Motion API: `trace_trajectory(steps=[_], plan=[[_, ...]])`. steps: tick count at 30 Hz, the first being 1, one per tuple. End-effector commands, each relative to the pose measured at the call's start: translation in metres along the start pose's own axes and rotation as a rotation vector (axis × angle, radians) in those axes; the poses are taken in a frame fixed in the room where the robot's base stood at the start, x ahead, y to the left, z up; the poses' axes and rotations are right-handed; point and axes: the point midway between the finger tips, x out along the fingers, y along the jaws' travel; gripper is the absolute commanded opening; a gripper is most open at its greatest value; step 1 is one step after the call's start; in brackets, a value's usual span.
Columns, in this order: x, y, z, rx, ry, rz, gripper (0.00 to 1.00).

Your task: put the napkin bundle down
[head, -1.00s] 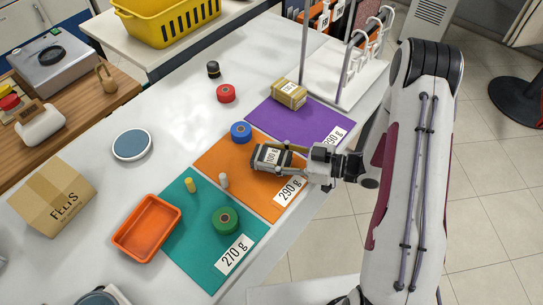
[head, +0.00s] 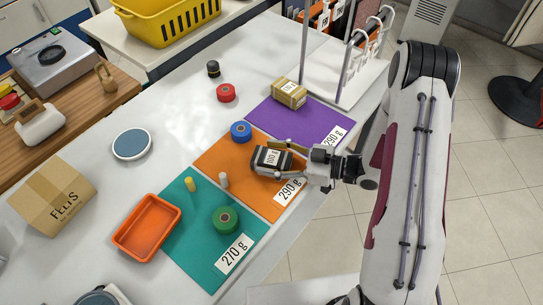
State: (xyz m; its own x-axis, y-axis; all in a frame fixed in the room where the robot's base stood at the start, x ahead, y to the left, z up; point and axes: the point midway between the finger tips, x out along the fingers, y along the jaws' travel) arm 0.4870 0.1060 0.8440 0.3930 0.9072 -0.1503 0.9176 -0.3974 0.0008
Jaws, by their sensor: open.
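The napkin bundle is most likely the small dark block with a white label (head: 271,159), which sits on the orange mat (head: 225,163) in the head view. My gripper (head: 288,160) is at the right end of this block, with its fingers spread on either side. The jaws are open. Part of the block's right end is hidden by the fingers. A similar tan labelled bundle (head: 289,93) sits on the purple mat (head: 300,122).
A blue roll (head: 241,132) is behind the block, and a white peg (head: 223,180) is to its left. The teal mat (head: 190,248) bears a green roll (head: 225,220) and a yellow peg (head: 191,184). An orange tray (head: 147,229) is at the left. A white rack (head: 355,80) stands at the back right.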

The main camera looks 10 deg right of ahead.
Motion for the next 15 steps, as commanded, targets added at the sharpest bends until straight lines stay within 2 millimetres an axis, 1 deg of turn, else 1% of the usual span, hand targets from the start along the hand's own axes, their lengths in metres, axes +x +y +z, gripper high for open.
trace_trajectory(steps=[7, 11, 15], plan=[[-0.001, 0.000, -0.003, 0.000, 0.000, 0.001, 0.59], [-0.009, 0.001, -0.003, 0.000, 0.000, 0.002, 0.59], [-0.022, 0.001, -0.003, 0.000, 0.000, 0.003, 0.59]])
